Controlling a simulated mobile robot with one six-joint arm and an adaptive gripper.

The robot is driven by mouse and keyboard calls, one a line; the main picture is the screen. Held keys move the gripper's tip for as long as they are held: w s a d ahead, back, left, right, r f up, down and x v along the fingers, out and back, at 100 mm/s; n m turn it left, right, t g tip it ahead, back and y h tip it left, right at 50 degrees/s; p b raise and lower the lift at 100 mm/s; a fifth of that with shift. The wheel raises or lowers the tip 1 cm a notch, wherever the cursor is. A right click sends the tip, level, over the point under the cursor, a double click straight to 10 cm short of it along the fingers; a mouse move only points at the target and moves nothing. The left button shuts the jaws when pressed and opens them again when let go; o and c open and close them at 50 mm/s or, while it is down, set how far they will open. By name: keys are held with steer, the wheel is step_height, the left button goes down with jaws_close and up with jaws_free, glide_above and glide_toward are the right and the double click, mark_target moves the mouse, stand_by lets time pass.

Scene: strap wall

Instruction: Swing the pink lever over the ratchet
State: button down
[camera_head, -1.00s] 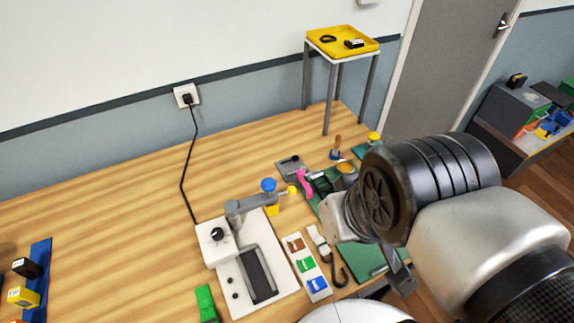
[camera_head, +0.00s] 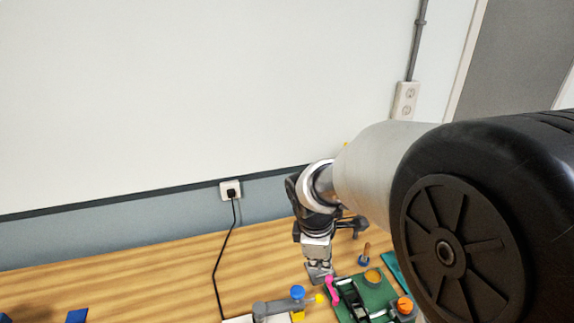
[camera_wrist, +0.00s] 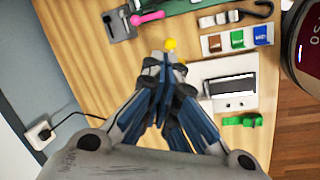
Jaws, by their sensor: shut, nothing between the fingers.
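The pink lever (camera_head: 333,291) sits at the left edge of the green board (camera_head: 374,290), beside the black and metal ratchet (camera_head: 351,302). In the wrist view the pink lever (camera_wrist: 149,17) shows near the top edge, and the ratchet is largely cut off. My gripper (camera_wrist: 166,60) is shut and empty, with its fingers pointing toward a yellow knob (camera_wrist: 170,44). In the head view my gripper (camera_head: 318,268) hangs over the bench, left of and behind the lever. I see no contact with the lever, but the exact gap is unclear.
A white device (camera_wrist: 222,70) with the yellow knob on its grey arm stands close to my fingers. A strip of coloured samples (camera_wrist: 238,38) and a green clip (camera_wrist: 242,120) lie nearby. A blue-topped post (camera_head: 298,292), an orange knob (camera_head: 404,305) and a wooden-handled tool (camera_head: 365,254) stand around the lever.

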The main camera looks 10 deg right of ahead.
mark_target(332, 289)
steer(key=w+a+f+n+g+p, duration=0.1)
steer(key=w+a+f+n+p, duration=0.2)
steer(key=w+f+n, duration=0.3)
step_height(332, 289, down, 4)
steer(key=shift+a+f+n+h+p, duration=0.2)
steer(key=shift+n+h+p, duration=0.2)
steer(key=shift+n, duration=0.6)
steer(key=b+x, duration=0.2)
steer(key=x, duration=0.8)
steer(key=shift+s+b, duration=0.1)
steer(key=shift+b, duration=0.2)
steer(key=d, duration=0.1)
steer(key=w+d, duration=0.1)
steer(key=d, duration=0.1)
steer(key=shift+w+f, duration=0.15)
steer(key=shift+f, duration=0.15)
steer(key=shift+w+d, duration=0.15)
steer(key=shift+d, duration=0.15)
